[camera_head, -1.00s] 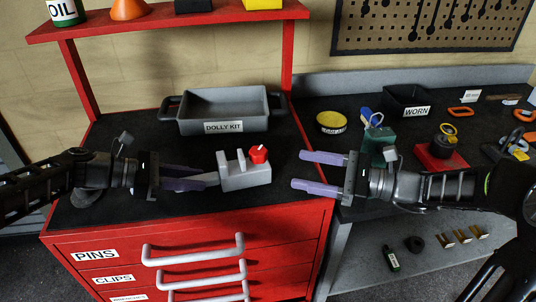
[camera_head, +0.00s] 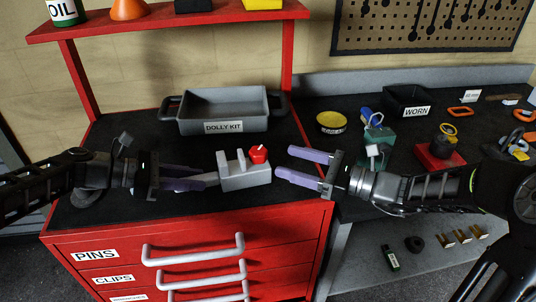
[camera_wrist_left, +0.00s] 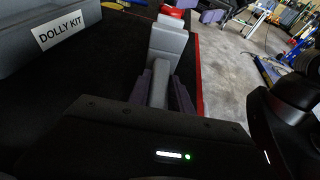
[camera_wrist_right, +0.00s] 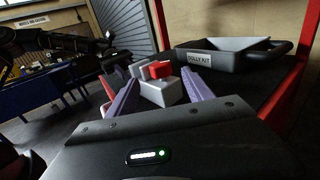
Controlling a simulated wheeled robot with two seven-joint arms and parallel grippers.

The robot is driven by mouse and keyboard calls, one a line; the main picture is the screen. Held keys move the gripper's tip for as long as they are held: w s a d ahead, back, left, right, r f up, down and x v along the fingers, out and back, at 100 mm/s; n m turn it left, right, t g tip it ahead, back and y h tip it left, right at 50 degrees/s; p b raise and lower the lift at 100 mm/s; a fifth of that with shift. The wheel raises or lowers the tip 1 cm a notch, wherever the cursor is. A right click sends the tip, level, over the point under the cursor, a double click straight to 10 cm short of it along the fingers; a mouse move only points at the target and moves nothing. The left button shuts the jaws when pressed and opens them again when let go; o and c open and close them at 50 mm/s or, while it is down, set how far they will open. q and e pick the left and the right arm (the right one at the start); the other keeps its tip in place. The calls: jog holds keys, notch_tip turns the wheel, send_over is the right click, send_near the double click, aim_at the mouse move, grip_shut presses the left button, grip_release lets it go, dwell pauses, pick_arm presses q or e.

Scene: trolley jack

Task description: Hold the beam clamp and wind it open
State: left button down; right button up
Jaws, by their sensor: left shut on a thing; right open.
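The beam clamp (camera_head: 244,177) is a grey block with upright jaws and a red knob (camera_head: 258,154) at its right end. It sits on the black top of the red cabinet. My left gripper (camera_head: 208,181) is shut on the clamp's grey handle, which also shows between the fingers in the left wrist view (camera_wrist_left: 159,84). My right gripper (camera_head: 283,164) is open and empty, just right of the red knob, with its fingers pointing left at it. In the right wrist view the red knob (camera_wrist_right: 160,70) shows between and beyond the two purple fingers.
A grey tray labelled DOLLY KIT (camera_head: 222,108) stands behind the clamp. A yellow tin (camera_head: 331,122), a green device (camera_head: 379,141), a red block (camera_head: 440,156) and a black WORN bin (camera_head: 407,100) stand on the right bench. The cabinet top in front of the tray is mostly clear.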

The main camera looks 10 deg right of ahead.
aim_at(268, 165)
jog(key=x, duration=0.6)
jog(key=shift+w+a, duration=0.15)
jog(key=shift+a, duration=0.05)
jog(key=shift+c, duration=0.2)
grip_shut()
jog(key=n+g+y, duration=0.1)
jog(key=n+g, duration=0.1)
jog(key=n+g+y, duration=0.1)
jog(key=g, duration=0.2)
jog(key=shift+w+d+n, duration=0.2)
jog(key=shift+w+n, duration=0.2)
jog(key=shift+w+n+g+y, duration=0.1)
jog(key=shift+n+g+y, duration=0.3)
jog(key=shift+n+g, duration=0.7)
jog(key=shift+m+g, duration=0.3)
jog(key=shift+o, duration=0.2)
grip_release()
